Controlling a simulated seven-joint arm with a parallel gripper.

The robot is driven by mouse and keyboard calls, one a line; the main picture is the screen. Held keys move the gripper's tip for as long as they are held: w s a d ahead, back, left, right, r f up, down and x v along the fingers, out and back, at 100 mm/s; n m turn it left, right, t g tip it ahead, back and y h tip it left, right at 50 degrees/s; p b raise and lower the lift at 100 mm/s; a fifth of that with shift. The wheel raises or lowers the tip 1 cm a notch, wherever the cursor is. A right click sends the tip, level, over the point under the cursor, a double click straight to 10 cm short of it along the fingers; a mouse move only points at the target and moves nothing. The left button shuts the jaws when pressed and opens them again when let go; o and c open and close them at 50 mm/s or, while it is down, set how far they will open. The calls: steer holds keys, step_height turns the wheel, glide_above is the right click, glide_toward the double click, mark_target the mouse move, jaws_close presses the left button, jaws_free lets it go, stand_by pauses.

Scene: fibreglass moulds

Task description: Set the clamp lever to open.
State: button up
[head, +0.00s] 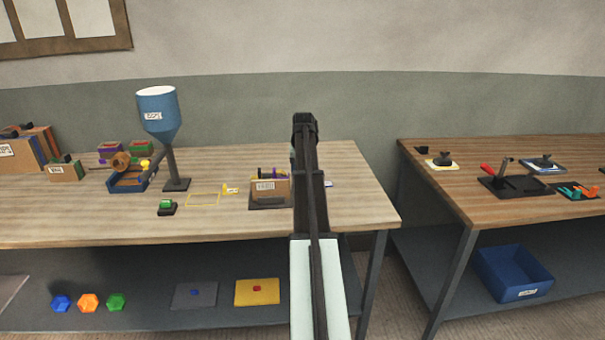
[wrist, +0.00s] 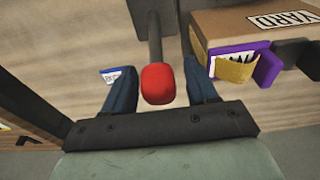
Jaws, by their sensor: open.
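A lever with a red knob (wrist: 157,84) on a dark shaft (wrist: 154,35) shows in the wrist view; it seems to be the clamp lever. My gripper (wrist: 160,74) is open, with one blue-grey finger on each side of the knob. I cannot tell whether either finger touches it. A cardboard box (wrist: 222,25) stands beside the lever, with a purple part and a yellow piece at its side. In the head view the box (head: 270,191) sits on the left bench, while my arm hides the lever and the fingertips.
A blue hopper (head: 158,117) on a stand and a green button (head: 167,206) are left of the box. The right bench (head: 420,190) carries another red-handled lever (head: 487,169). The left bench's front strip (head: 110,228) is clear.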

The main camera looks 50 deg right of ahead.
step_height(320, 180, up, 13)
steer(key=s+a, duration=0.1)
steer(key=shift+s+a, duration=0.2)
steer(key=shift+s, duration=0.05)
steer(key=shift+r, duration=0.1)
steer(key=f, duration=0.4)
steer(key=w+f+t+h, duration=0.1)
steer(key=f, duration=0.3)
steer(key=d+f+t+h, duration=0.1)
steer(key=f, duration=0.3)
steer(key=shift+w+d, duration=0.1)
steer(key=shift+w, duration=0.05)
stand_by(0.5)
jaws_close()
stand_by(0.6)
